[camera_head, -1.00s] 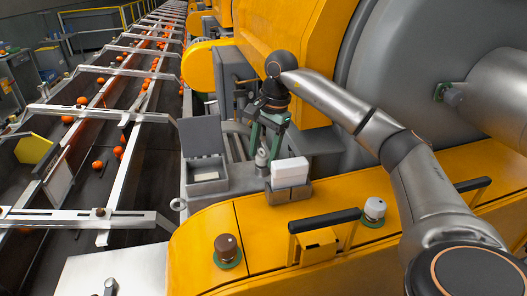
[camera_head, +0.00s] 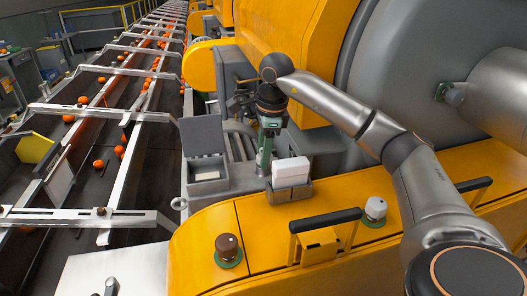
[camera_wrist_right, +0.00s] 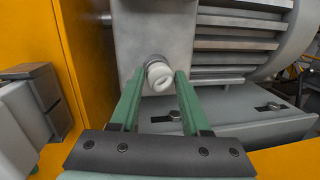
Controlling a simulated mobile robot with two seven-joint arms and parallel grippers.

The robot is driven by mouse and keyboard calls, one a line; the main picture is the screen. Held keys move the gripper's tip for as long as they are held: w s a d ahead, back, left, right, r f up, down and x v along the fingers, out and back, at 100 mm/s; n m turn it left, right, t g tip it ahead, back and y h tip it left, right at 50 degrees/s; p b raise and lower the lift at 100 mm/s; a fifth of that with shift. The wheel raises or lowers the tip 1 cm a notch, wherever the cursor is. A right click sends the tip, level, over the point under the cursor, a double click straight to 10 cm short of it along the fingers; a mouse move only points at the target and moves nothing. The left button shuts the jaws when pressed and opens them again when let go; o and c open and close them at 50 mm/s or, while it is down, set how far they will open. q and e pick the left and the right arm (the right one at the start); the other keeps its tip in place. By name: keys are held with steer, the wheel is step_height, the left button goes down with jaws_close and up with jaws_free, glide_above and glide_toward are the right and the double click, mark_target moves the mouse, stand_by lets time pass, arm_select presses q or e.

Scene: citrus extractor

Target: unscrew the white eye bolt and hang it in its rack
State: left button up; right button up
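The white eye bolt (camera_wrist_right: 158,76) shows in the right wrist view, its ring between the two green fingers of my right gripper (camera_wrist_right: 160,84), near their tips. It sits at a grey machine part. The fingers lie close on both sides of the ring, and I cannot tell whether they press on it. In the head view my right gripper (camera_head: 264,165) points down beside the white block, with its fingers lined up one behind the other, and the bolt is hidden there. I cannot make out the rack for certain. My left gripper is not in view.
A white block (camera_head: 291,170) on a grey holder stands right beside the gripper. A grey open box (camera_head: 206,173) is to its left. The yellow housing (camera_head: 205,250) carries a brown knob (camera_head: 227,247), a white knob (camera_head: 375,209) and dark handles (camera_head: 325,221). Oranges lie on the conveyor at left.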

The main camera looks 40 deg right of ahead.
steer(key=c, duration=0.5)
steer(key=n+y, duration=0.1)
steer(key=n, duration=0.5)
steer(key=shift+d, duration=0.1)
steer(key=shift+r, duration=0.2)
jaws_close()
steer(key=shift+r+p, duration=1)
steer(key=shift+r, duration=1.1)
